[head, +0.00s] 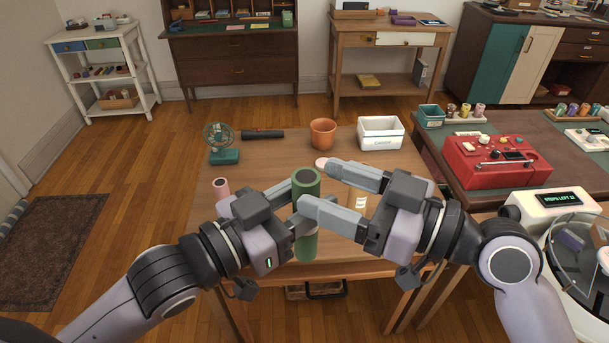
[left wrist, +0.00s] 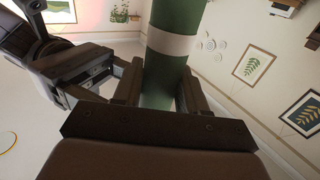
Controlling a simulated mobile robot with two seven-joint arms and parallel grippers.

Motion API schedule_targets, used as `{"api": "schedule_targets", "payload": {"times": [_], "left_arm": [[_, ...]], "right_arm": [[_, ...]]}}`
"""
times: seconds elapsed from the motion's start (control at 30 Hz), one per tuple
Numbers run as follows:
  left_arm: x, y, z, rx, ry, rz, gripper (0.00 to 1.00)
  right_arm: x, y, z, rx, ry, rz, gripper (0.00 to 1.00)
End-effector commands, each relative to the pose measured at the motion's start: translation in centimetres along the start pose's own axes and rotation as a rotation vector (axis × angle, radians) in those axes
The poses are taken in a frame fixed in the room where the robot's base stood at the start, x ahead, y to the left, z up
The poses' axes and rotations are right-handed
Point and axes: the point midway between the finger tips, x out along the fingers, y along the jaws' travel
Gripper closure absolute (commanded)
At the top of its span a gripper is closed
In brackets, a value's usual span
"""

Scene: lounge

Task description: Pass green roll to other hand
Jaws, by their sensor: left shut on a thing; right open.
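The green roll (head: 306,245) stands roughly upright above the wooden table. Its top end and lower part show in the head view; fingers cover its middle. My left gripper (head: 303,202) is shut on the roll. In the left wrist view the roll (left wrist: 162,90) sits between the left fingers (left wrist: 158,92), with a pale band around it. My right gripper (head: 318,187) is open and comes from the right, one finger beside the roll's top and the other crossing in front of its middle. I cannot tell whether it touches the roll.
On the table (head: 270,165) stand a small green fan (head: 222,145), a black flashlight (head: 263,134), an orange pot (head: 323,133) and a white bin (head: 380,133). A pink cylinder (head: 221,187) is near my left gripper. A red case (head: 497,160) lies on the right-hand table.

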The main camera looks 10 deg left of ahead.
Motion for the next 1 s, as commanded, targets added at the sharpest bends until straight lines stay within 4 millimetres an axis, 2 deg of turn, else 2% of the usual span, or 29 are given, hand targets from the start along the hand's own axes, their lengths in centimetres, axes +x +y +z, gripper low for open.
{"api": "schedule_targets", "payload": {"times": [0.1, 0.3, 0.7, 0.73, 0.87, 0.9, 0.93, 0.97, 1.0], "left_arm": [[0.0, 0.0, 0.0, 0.000, 0.001, 0.000, 0.89], [0.0, 0.0, 0.0, 0.000, 0.001, 0.000, 0.89], [0.0, 0.0, 0.0, 0.000, 0.001, 0.000, 0.89], [0.0, 0.0, 0.0, 0.000, 0.001, 0.000, 0.89], [0.0, 0.0, 0.0, 0.000, 0.001, 0.000, 0.89], [0.0, 0.0, 0.0, 0.000, 0.001, 0.000, 0.89], [0.0, 0.0, 0.0, 0.000, 0.001, 0.000, 0.89], [0.0, 0.0, 0.0, 0.000, 0.001, 0.000, 0.52], [0.0, 0.0, 0.0, 0.000, 0.001, 0.000, 0.39]], "right_arm": [[1.8, -0.1, -0.1, 0.000, 0.002, -0.002, 0.34], [3.7, -0.1, -0.1, 0.000, 0.001, -0.001, 0.34], [4.3, 0.0, 0.0, -0.001, -0.001, 0.000, 0.34], [4.3, 0.0, 0.0, -0.001, -0.001, 0.000, 0.41], [4.3, 0.0, 0.0, -0.001, -0.001, 0.000, 0.83], [4.3, 0.0, 0.0, -0.001, -0.001, 0.000, 0.89], [4.3, 0.0, 0.0, -0.001, -0.001, 0.000, 0.89], [4.3, -0.1, 0.0, -0.001, 0.000, 0.000, 0.89], [4.3, -0.1, 0.0, -0.001, 0.000, 0.000, 0.89]]}}
